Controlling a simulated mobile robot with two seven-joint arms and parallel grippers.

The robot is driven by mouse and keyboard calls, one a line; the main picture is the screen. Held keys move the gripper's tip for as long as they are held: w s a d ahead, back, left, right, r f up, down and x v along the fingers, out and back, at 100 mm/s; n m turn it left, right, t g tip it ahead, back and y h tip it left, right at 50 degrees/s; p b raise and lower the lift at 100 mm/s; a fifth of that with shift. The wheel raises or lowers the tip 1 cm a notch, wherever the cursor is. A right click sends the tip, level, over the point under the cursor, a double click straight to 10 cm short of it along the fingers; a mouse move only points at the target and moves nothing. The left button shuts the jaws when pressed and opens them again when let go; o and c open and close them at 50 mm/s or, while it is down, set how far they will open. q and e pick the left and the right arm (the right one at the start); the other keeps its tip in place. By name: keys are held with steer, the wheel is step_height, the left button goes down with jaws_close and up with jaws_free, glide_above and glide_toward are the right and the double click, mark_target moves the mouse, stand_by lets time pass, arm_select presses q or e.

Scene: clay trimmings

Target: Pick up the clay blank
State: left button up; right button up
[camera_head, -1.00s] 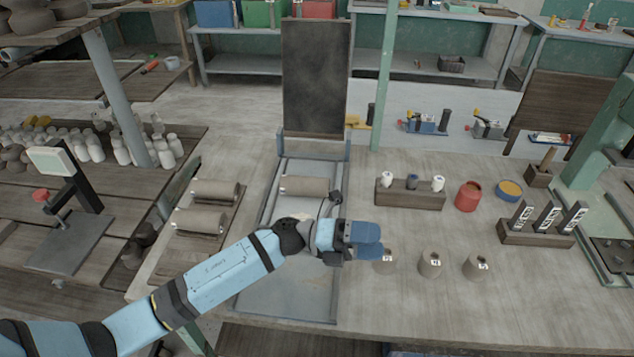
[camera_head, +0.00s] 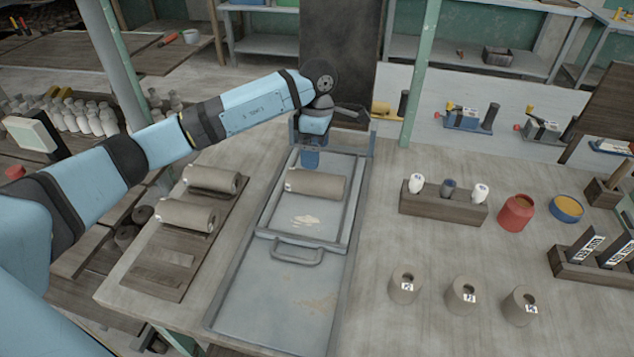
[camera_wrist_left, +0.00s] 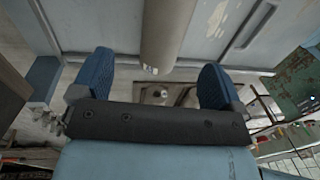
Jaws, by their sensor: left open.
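A grey-brown clay blank (camera_head: 316,184), a smooth cylinder, lies on its side across the grey metal tray (camera_head: 270,300). My left gripper (camera_head: 311,158) points down just behind and above it in the head view. In the left wrist view the open left gripper (camera_wrist_left: 157,78) has its blue fingers wide apart. The blank (camera_wrist_left: 165,35) shows ahead between the lines of the fingers, with nothing gripped. Two similar cylinders (camera_head: 213,180) (camera_head: 187,214) lie on a wooden board (camera_head: 160,262) to the left. My right gripper is not in view.
The tray's U-shaped handle (camera_head: 297,256) sticks up in front of the blank. A dark upright panel (camera_head: 340,60) stands behind the tray. To the right are a wooden rack (camera_head: 443,209), a red pot (camera_head: 516,213) and several small clay cups (camera_head: 404,284).

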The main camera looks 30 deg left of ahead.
mark_target(316, 173)
arm_select(q)
steer(key=f, duration=0.3)
steer(key=shift+s+d, duration=0.1)
steer(key=shift+s, duration=0.1)
steer(key=shift+s+d+f, duration=0.1)
steer(key=shift+s+f, duration=0.05)
steer(key=shift+f, duration=0.8)
steer(key=f, duration=0.3)
steer(key=shift+s+d+f+p, duration=0.25)
steer(key=shift+s+d+p, duration=0.05)
steer(key=shift+s, duration=0.1)
steer(key=shift+f, duration=0.45)
steer(key=c, duration=1.4)
steer(key=shift+o, duration=0.2)
steer(key=shift+r, duration=0.1)
